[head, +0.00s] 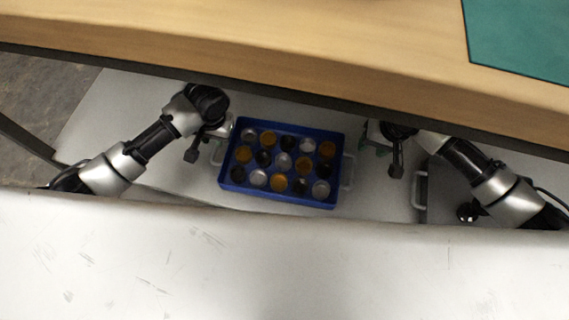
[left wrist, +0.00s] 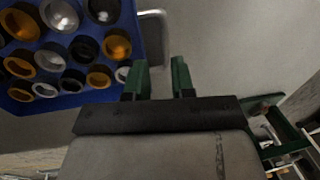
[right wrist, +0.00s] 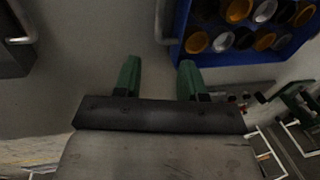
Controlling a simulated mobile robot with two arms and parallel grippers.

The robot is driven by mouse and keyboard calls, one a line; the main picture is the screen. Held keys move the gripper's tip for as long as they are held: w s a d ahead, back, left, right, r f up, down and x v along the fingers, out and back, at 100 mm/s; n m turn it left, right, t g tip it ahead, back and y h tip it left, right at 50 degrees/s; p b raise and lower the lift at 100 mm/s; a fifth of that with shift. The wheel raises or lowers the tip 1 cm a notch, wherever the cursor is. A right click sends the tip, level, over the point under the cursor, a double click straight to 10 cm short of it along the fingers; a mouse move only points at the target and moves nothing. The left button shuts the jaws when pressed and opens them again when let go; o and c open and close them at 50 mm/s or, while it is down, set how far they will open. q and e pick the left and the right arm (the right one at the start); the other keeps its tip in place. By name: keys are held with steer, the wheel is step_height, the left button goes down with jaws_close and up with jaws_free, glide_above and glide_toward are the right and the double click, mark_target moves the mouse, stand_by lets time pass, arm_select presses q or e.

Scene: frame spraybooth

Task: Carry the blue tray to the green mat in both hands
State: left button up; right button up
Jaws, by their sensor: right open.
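The blue tray (head: 284,199) rests on a pale grey surface, filled with several orange, black and silver round pieces. It has a pale handle at each end, and the right one (head: 347,172) shows clear of my gripper. My left gripper (head: 208,146) is at the left handle, its fingers apart; in the left wrist view the handle (left wrist: 164,38) lies just beyond the fingertips. My right gripper (head: 384,152) is open and empty, to the right of the tray; its wrist view shows the tray handle (right wrist: 160,22) ahead, apart from the fingers. The green mat (head: 525,38) lies on the wooden table at the upper right.
The wooden table (head: 250,45) has a dark front edge above the tray and much bare top. A dark object with a pale handle (head: 421,190) stands right of my right gripper. A white surface (head: 250,265) fills the foreground.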

mark_target(214, 153)
arm_select(q)
steer(key=shift+r+b, duration=0.2)
steer(key=shift+b, duration=0.3)
arm_select(e)
steer(key=shift+s+g, duration=0.25)
steer(key=shift+g, duration=0.05)
arm_select(q)
steer(key=f, duration=0.3)
steer(key=a+f, duration=0.1)
steer(key=f, duration=0.3)
steer(key=a+f, duration=0.1)
steer(key=f, duration=0.2)
steer(key=shift+w+a+f, duration=0.1)
steer(key=shift+f, duration=0.25)
arm_select(e)
steer(key=x, duration=1.1)
arm_select(q)
jaws_close()
arm_select(e)
steer(key=c, duration=0.5)
steer(key=shift+d, duration=0.1)
jaws_close()
steer(key=shift+r, duration=0.1)
